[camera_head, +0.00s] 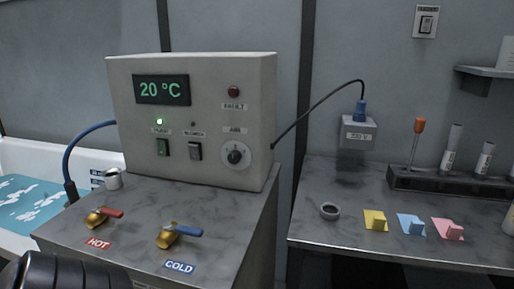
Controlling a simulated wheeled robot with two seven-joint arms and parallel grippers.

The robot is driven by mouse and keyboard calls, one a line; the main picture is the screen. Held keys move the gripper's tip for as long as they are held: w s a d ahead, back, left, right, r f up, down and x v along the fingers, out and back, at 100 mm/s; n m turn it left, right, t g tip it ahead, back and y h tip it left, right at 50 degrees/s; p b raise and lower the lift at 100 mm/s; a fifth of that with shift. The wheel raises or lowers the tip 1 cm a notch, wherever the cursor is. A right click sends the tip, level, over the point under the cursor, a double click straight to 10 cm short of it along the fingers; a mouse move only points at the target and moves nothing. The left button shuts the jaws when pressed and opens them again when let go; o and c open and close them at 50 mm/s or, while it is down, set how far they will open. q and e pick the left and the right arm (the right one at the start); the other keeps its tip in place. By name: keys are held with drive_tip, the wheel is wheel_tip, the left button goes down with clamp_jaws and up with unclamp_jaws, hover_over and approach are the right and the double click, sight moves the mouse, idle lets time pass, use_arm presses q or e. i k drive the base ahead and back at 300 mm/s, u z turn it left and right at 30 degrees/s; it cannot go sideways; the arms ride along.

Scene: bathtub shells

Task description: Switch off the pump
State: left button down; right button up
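A beige control box (210,90) stands on a grey counter, with a green display (161,90) reading 20 °C. Which side of either rocker is pressed is too small to tell. Neither gripper shows. A dark ribbed part, likely my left arm, enters at the bottom left, apart from the box.
A dial (235,155) and a dark red lamp (233,91) sit on the box's right. Red HOT (106,214) and blue COLD (184,231) tap levers rise from the counter before it. A tub (30,209) is left; a second bench (345,195) with small items is right.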

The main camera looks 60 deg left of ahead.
sight(162, 150)
drive_tip(key=z, duration=1.25)
drive_tip(key=k, duration=2.7)
drive_tip(key=u, duration=1.05)
